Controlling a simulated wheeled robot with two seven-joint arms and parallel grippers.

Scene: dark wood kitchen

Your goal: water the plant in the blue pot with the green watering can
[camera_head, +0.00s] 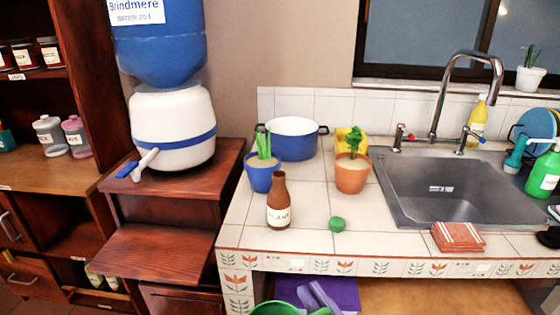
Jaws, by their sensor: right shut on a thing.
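The blue pot (261,180) stands on the tiled counter left of centre, with upright green leaves (264,145) growing from it. A green rounded object, which looks like the watering can (284,309), shows at the bottom edge, in front of and below the counter; most of it is cut off, and its spout is not clear. My right gripper (317,297) is at the bottom edge, shut on the can. It is nearer to me and lower than the blue pot. My left gripper is not in view.
A brown labelled bottle (279,208) stands just in front of the blue pot, with a green cap (337,224) beside it. A terracotta pot (352,176) stands to the right, and a blue cooking pot (293,140) behind. The sink (440,205) and faucet (437,100) are farther right.

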